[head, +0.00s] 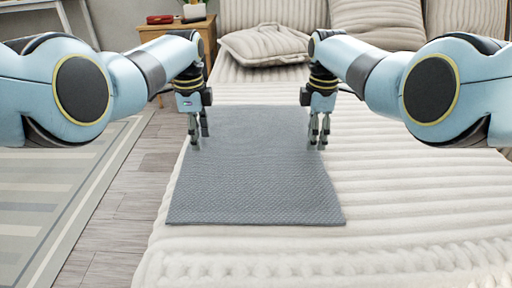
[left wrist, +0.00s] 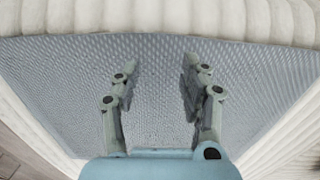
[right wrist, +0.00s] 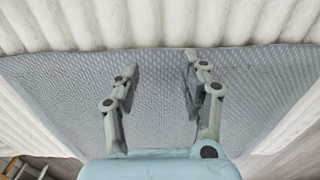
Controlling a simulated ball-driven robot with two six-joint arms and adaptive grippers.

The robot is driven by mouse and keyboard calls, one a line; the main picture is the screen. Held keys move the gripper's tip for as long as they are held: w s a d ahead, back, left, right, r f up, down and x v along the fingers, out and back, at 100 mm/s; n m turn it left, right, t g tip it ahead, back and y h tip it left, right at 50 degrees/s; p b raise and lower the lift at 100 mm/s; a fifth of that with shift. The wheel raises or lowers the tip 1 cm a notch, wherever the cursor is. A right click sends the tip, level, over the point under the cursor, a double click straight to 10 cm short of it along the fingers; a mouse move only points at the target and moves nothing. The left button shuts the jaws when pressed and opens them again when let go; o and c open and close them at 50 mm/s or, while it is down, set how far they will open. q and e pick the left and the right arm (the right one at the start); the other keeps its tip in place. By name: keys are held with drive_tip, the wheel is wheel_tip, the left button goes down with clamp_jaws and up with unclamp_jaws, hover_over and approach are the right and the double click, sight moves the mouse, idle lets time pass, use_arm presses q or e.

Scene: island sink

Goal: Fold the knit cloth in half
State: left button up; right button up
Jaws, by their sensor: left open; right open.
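The grey knit cloth (head: 255,180) lies flat and unfolded on the cream ribbed couch. My left gripper (head: 199,138) points down over the cloth's left side, fingers apart and empty. My right gripper (head: 319,140) points down by the cloth's right edge, fingers apart and empty. In the left wrist view the cloth (left wrist: 155,65) spreads below the open left fingers (left wrist: 155,85). In the right wrist view the cloth (right wrist: 155,75) spreads below the open right fingers (right wrist: 158,85). I cannot tell whether any fingertip touches the cloth.
The cream couch seat (head: 420,190) has free room to the right of the cloth. Cushions (head: 265,45) lie at the back. A wooden side table (head: 190,38) stands at the back left. A striped rug (head: 60,190) lies on the floor at left.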

use_arm(q)
drive_tip(key=shift+f, duration=0.7)
use_arm(e)
drive_tip(key=shift+f, duration=0.7)
use_arm(q)
drive_tip(key=shift+s+f, duration=0.15)
drive_tip(key=shift+f, duration=0.15)
use_arm(e)
drive_tip(key=shift+s+f, duration=0.15)
drive_tip(key=shift+f, duration=0.15)
use_arm(q)
drive_tip(key=shift+r, duration=0.15)
drive_tip(key=shift+c, duration=0.5)
use_arm(e)
drive_tip(key=shift+r, duration=0.15)
drive_tip(key=shift+c, duration=0.5)
use_arm(q)
drive_tip(key=shift+c, duration=0.7)
use_arm(e)
drive_tip(key=shift+c, duration=0.7)
use_arm(q)
drive_tip(key=shift+s, duration=0.1)
drive_tip(key=c, duration=0.7)
use_arm(e)
clamp_jaws()
use_arm(q)
drive_tip(key=shift+f, duration=0.2)
clamp_jaws()
use_arm(e)
drive_tip(key=shift+s, duration=0.1)
